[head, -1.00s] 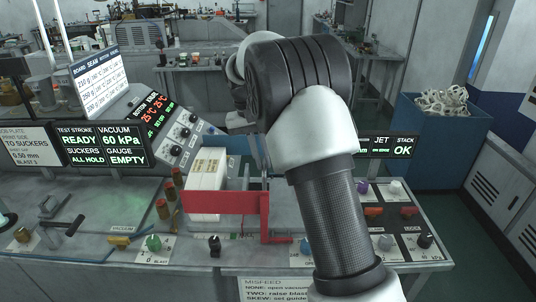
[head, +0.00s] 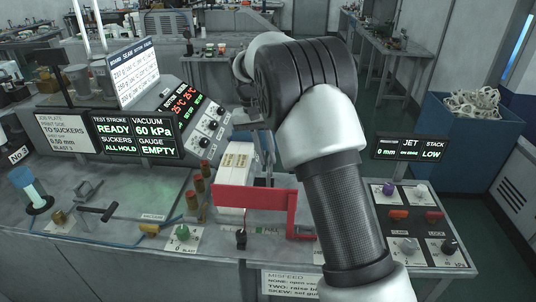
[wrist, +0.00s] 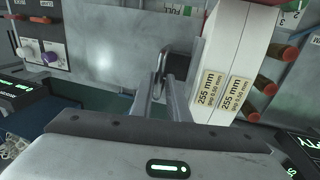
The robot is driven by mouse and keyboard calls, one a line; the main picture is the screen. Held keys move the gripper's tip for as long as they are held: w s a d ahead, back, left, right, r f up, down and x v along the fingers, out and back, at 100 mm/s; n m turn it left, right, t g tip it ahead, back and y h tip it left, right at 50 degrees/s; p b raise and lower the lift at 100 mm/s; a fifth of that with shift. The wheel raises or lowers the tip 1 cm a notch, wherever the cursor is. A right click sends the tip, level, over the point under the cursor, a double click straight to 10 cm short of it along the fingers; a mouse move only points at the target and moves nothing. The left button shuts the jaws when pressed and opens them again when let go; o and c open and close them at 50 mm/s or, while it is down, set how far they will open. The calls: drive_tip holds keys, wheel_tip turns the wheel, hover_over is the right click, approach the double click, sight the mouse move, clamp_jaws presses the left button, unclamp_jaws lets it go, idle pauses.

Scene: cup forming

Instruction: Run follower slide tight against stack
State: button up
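The stack of white blanks (head: 236,170) stands upright on the bench in the head view, with a label on top. It also shows at the right in the wrist view (wrist: 250,45), with two 255 mm labels. My gripper (head: 269,172) is just right of the stack, partly hidden by my arm. In the wrist view its fingers (wrist: 163,88) reach toward a grey loop, left of the stack. Whether they clasp it is unclear.
The right display (head: 410,150) reads STACK LOW. The left display (head: 138,135) reads READY, 60 kPa, ALL HOLD and EMPTY. Brown posts (head: 196,190) stand left of the stack. Knobs (head: 410,215) crowd the bench's right end. A blue bin (head: 470,135) stands behind.

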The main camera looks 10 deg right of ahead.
drive_tip(key=shift+o, duration=1.3)
drive_tip(key=shift+r, duration=0.1)
drive_tip(key=a+r+p, duration=0.2)
drive_tip(key=a+r, duration=0.1)
drive_tip(key=r, duration=1.4)
drive_tip(key=shift+w+a, duration=0.2)
drive_tip(key=shift+w, duration=0.1)
